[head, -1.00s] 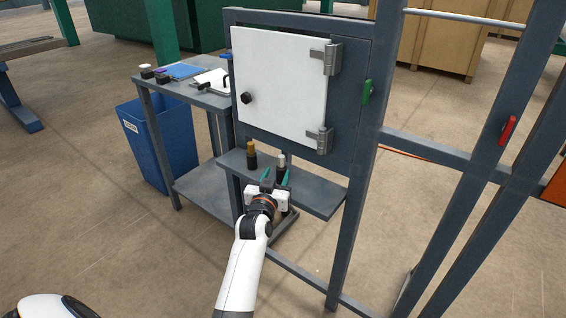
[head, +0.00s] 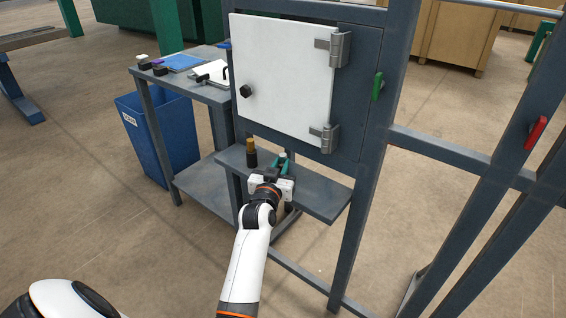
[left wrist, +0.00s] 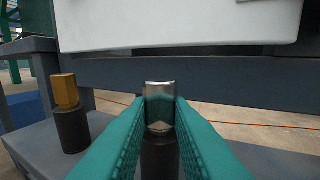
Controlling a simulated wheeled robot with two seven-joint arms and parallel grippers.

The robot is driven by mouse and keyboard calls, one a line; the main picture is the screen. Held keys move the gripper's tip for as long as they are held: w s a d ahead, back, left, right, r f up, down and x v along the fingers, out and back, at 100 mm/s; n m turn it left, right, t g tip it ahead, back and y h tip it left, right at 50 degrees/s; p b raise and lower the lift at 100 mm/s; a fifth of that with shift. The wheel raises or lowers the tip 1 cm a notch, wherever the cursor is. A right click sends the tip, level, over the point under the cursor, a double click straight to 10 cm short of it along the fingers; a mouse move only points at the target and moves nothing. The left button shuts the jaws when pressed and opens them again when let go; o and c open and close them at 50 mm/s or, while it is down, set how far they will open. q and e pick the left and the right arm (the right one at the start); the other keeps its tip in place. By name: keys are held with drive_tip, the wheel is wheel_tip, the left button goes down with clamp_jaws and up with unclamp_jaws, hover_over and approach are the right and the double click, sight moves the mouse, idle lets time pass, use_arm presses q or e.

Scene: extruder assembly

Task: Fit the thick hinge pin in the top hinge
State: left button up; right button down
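A silver pin (left wrist: 159,105) stands upright in a black holder (left wrist: 160,157) on the grey shelf (head: 318,196). My left gripper (head: 282,164) reaches it from the front; its green fingers (left wrist: 160,112) lie against both sides of the pin with no gap visible. A brass-coloured pin (left wrist: 65,90) stands in a second black holder to the left, and also shows in the head view (head: 250,145). The top hinge (head: 339,49) is at the upper right of the white door (head: 285,75); the bottom hinge (head: 329,138) is below it. My right gripper is not in view.
The grey frame post (head: 372,165) rises right of the shelf, with a green handle (head: 377,87) on it. A side table (head: 190,92) with small items and a blue bin (head: 160,140) stand at the left. The door's black knob (head: 245,91) sticks out above the shelf.

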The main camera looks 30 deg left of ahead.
use_arm(q)
clamp_jaws()
drive_tip(key=shift+r, duration=0.1)
